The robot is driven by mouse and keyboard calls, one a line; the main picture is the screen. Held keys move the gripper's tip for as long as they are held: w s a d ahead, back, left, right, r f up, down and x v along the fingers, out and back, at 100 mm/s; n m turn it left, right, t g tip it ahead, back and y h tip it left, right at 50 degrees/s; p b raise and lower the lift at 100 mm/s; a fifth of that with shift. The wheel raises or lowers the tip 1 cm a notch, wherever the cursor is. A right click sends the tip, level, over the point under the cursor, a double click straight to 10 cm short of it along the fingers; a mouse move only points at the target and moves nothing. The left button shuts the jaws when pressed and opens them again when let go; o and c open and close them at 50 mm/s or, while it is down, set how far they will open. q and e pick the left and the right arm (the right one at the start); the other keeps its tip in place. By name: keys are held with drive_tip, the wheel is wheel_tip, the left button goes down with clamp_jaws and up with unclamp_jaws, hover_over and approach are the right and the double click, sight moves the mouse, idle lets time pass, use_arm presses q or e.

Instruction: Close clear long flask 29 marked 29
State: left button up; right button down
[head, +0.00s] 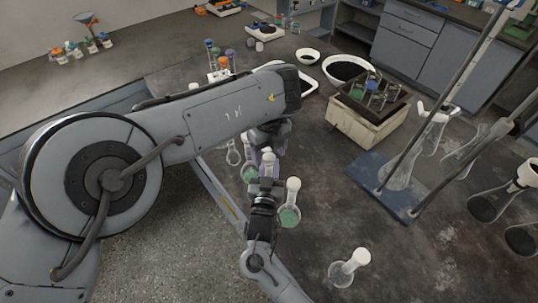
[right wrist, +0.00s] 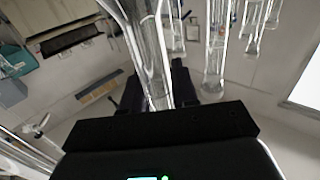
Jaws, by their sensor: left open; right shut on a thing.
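My right gripper (right wrist: 156,90) is shut on the neck of a clear long flask (right wrist: 148,45), between its two dark fingers in the right wrist view. No number is readable, so I cannot confirm that this is flask 29. In the head view my left gripper (head: 268,157) is open, low over the table under the left arm's elbow, close to the wrist of my other arm. Its fingertips are small and partly hidden. A round flask with green contents and a white stopper (head: 290,207) stands just to their right. Another green-filled flask (head: 250,172) is just left.
A stoppered clear flask (head: 343,272) stands at the front. A blue stand base (head: 402,207) with rods and large flasks is to the right. A pale box (head: 360,129) and a bowl (head: 349,69) are behind. Table between the front flask and the stand is bare.

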use_arm(q)
wheel_tip(320, 180, up, 10)
idle(0.4)
use_arm(e)
drive_tip(key=c, duration=0.8)
unclamp_jaws()
drive_tip(key=shift+s, duration=0.15)
use_arm(q)
drive_tip(key=shift+r+p, duration=0.75)
drive_tip(key=shift+p, duration=0.05)
use_arm(e)
drive_tip(key=s, duration=0.3)
drive_tip(key=s+a, duration=0.1)
drive_tip(key=s, duration=0.6)
drive_tip(key=shift+s+a, duration=0.15)
drive_tip(key=shift+s, duration=0.1)
